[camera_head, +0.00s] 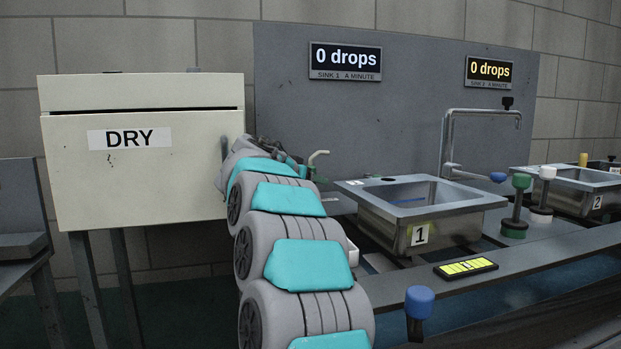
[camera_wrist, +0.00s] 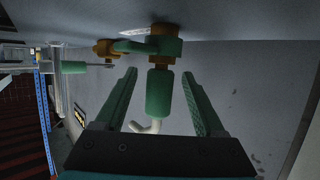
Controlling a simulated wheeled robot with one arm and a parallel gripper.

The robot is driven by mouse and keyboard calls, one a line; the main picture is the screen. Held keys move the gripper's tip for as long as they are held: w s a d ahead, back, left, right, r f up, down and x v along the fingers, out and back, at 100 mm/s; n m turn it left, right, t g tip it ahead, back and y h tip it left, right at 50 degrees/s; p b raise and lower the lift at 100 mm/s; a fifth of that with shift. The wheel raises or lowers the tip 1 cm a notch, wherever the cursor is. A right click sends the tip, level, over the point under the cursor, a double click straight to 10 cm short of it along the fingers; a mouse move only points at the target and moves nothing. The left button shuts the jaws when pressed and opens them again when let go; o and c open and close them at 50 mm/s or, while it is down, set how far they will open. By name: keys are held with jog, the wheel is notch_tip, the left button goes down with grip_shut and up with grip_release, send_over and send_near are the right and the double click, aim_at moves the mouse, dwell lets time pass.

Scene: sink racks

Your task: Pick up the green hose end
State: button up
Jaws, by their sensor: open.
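The green hose end (camera_wrist: 158,95) shows in the middle of the wrist view, a green cylinder with a pale bent spout (camera_wrist: 146,127). It hangs from an orange collar and a green fitting (camera_wrist: 163,45) against a grey panel. My gripper (camera_wrist: 160,75) is open, with one green finger on each side of the hose end and visible gaps on both sides. In the head view my arm reaches to the wall between the DRY cabinet and sink 1, and the pale spout (camera_head: 318,157) shows just past the gripper, which is mostly hidden by the arm.
The cream DRY cabinet (camera_head: 150,180) stands close left of my arm. Sink 1 (camera_head: 400,225) is to the right, with a metal tap (camera_head: 447,150) and colored knobs beside it. A blue knob (camera_head: 419,301) stands at the front. Two drop displays hang on the panel.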

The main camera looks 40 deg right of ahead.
grip_shut()
dwell(0.4)
